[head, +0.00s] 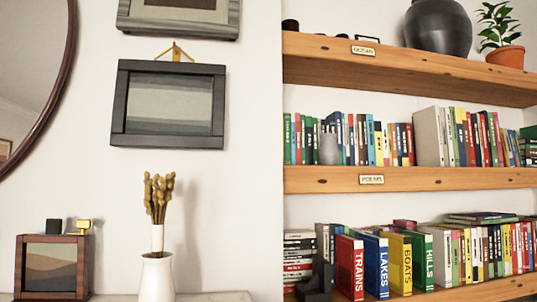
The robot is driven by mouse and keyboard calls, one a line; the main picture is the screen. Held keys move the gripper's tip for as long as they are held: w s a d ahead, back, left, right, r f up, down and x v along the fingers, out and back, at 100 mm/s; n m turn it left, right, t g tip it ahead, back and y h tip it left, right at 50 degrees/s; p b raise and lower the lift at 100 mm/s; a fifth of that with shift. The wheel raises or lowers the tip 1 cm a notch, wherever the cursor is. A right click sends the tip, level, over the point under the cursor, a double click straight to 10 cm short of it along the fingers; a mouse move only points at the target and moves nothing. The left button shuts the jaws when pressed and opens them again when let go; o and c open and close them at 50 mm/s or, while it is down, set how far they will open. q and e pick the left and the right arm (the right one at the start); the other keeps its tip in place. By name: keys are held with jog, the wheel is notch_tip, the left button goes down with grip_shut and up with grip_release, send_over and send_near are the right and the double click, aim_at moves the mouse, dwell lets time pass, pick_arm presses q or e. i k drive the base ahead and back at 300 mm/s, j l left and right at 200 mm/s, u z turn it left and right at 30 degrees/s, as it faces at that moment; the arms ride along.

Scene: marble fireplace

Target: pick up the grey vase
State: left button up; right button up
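A small light-grey vase (329,149) stands upright on the middle wooden shelf, in front of the books near the shelf's left end. A much larger, rounded dark-grey vase (438,27) stands on the top shelf, its top cut off by the picture's edge. I cannot tell from the picture alone which of the two the task means. Neither of my grippers is in the head view, and nothing is touching either vase.
Books line the middle shelf (345,180) behind and beside the small vase. The lower shelf holds more books and a dark object (315,284) at its left. A potted plant (505,55) stands right of the dark vase. A white vase (157,277) holds dried stems at left.

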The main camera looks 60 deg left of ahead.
aim_at(329, 154)
jog(key=l+u, duration=0.1)
jog(key=u, duration=1.7)
